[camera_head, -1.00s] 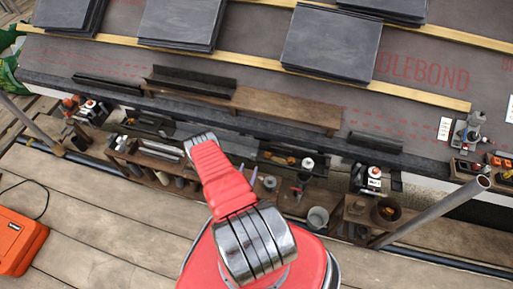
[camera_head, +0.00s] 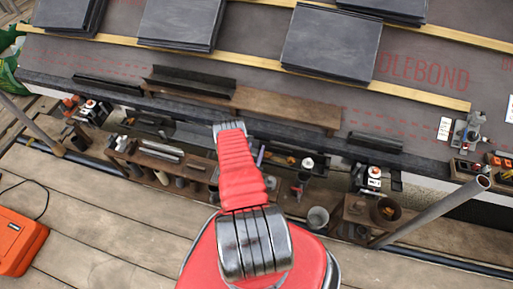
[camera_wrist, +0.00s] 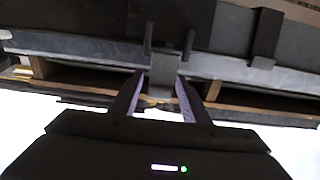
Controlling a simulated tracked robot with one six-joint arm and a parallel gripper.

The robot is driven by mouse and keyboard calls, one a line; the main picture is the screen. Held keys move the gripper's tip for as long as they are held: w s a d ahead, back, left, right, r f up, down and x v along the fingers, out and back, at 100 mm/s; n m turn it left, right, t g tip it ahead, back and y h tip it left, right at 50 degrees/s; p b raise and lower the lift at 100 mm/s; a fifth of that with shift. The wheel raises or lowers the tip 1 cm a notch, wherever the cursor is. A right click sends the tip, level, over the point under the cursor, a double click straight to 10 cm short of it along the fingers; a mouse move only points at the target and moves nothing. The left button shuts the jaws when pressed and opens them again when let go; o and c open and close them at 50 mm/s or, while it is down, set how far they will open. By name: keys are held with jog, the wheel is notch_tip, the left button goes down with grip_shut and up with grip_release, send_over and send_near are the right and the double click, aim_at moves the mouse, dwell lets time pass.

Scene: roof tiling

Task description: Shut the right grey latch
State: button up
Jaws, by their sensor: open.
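In the wrist view, a grey upright tab (camera_wrist: 164,68), which looks like a latch, hangs from a dark rail between two thin dark prongs. My gripper (camera_wrist: 161,80) is open, its two dark fingers pointing at the tab, one to either side of its lower end in the picture. I cannot tell whether they touch it. A darker bracket (camera_wrist: 265,38) sits on the rail further right; I cannot tell whether it is a latch too. In the head view my red arm hides the gripper, and no latch can be made out.
Wooden shelves with tools and pots line the roof edge. A grey bucket (camera_head: 318,217) and a slanted metal pole (camera_head: 435,210) stand right of my arm. Stacked slates (camera_head: 330,43) lie on the roof. An orange case (camera_head: 18,240) is on the deck, left.

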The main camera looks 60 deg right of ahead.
jog(key=shift+w+d, duration=0.1)
jog(key=shift+d, duration=0.45)
jog(key=shift+c, duration=0.7)
